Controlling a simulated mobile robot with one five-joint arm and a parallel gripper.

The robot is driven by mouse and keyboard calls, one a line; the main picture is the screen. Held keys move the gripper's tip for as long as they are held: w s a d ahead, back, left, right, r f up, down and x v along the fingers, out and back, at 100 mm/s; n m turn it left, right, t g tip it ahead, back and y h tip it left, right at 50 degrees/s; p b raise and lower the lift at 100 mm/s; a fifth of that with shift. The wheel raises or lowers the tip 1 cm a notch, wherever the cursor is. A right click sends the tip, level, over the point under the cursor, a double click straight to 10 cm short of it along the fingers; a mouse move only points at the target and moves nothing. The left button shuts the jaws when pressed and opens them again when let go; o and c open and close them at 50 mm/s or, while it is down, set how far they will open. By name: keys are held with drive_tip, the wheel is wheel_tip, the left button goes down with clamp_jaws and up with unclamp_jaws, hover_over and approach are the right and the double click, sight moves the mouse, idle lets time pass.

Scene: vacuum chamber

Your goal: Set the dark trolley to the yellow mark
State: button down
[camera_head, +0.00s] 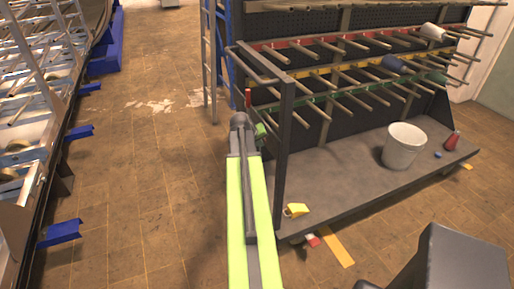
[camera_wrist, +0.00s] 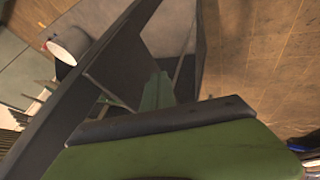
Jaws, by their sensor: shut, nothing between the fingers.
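The dark trolley (camera_head: 340,185) stands at the right in the head view, with a flat grey deck, a pegged back panel and a push handle (camera_head: 262,62) on its left end. A yellow mark (camera_head: 337,247) lies on the floor along the trolley's front edge, and a second short yellow piece (camera_head: 467,167) shows by its far right corner. My gripper (camera_head: 261,131) is shut and empty, just left of the handle's upright. In the wrist view my green gripper (camera_wrist: 157,95) is close to the dark handle frame (camera_wrist: 95,85); whether they touch is unclear.
On the deck are a white bucket (camera_head: 403,146), a red bottle (camera_head: 452,141) and a yellow item (camera_head: 296,210). A dark grey block (camera_head: 450,262) stands front right. A metal frame with blue feet (camera_head: 62,232) lines the left. The floor between is clear.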

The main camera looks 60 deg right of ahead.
sight(271, 143)
drive_tip(key=shift+s+d+r, duration=0.15)
drive_tip(key=shift+s+d, duration=1.05)
drive_tip(key=shift+d, duration=0.3)
drive_tip(key=shift+d, duration=0.15)
